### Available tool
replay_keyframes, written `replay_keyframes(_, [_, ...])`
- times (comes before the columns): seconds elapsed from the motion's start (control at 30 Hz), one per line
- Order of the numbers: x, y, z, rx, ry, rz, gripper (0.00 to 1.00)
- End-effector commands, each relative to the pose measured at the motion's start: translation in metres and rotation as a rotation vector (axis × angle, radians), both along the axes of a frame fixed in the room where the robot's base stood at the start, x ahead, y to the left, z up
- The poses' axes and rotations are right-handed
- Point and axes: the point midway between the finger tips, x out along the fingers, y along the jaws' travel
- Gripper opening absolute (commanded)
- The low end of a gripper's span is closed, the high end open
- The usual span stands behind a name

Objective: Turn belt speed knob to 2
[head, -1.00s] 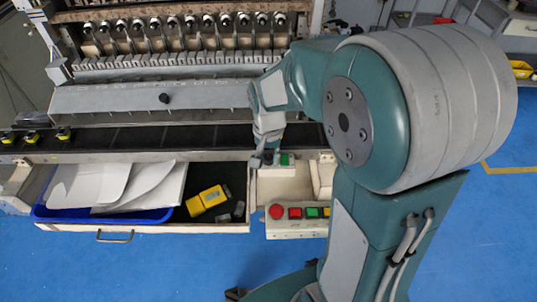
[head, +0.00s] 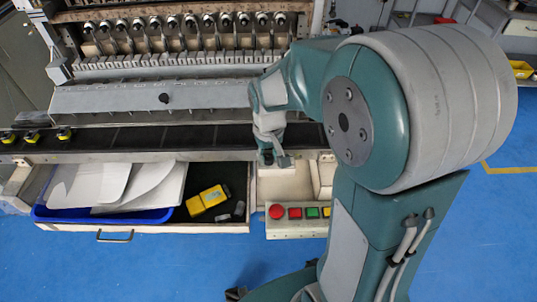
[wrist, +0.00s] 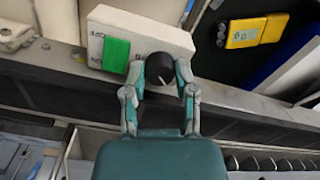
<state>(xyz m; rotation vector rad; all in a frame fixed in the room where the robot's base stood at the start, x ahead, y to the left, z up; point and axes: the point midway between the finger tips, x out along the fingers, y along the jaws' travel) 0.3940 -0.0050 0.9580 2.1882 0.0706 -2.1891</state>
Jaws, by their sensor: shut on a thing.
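The belt speed knob (wrist: 159,68) is round and black with a white pointer mark, in the middle of the wrist view. It sits on a white control box (wrist: 150,28), beside a green square (wrist: 116,54). My gripper (wrist: 160,84) is shut on the knob, one finger on each side of it. In the head view my gripper (head: 273,158) points down at the box just in front of the belt, and it hides the knob. No scale numbers can be read, so the setting cannot be told.
A panel with red, green and yellow buttons (head: 295,212) is at the front. To its left, an open drawer holds a yellow object (head: 207,200) and a blue tray (head: 100,215) with white sheets. The dark belt (head: 170,138) runs behind.

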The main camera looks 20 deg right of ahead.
Motion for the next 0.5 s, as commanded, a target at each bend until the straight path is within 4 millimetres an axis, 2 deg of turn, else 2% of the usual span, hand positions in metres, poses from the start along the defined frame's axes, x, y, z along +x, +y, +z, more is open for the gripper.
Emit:
replay_keyframes(0.47, [0.0004, 0.0004, -0.0003, 0.001, -0.001, 0.015, 0.00])
replay_keyframes(0.5, [0.0003, 0.0004, -0.0003, 0.001, -0.001, 0.015, 0.51])
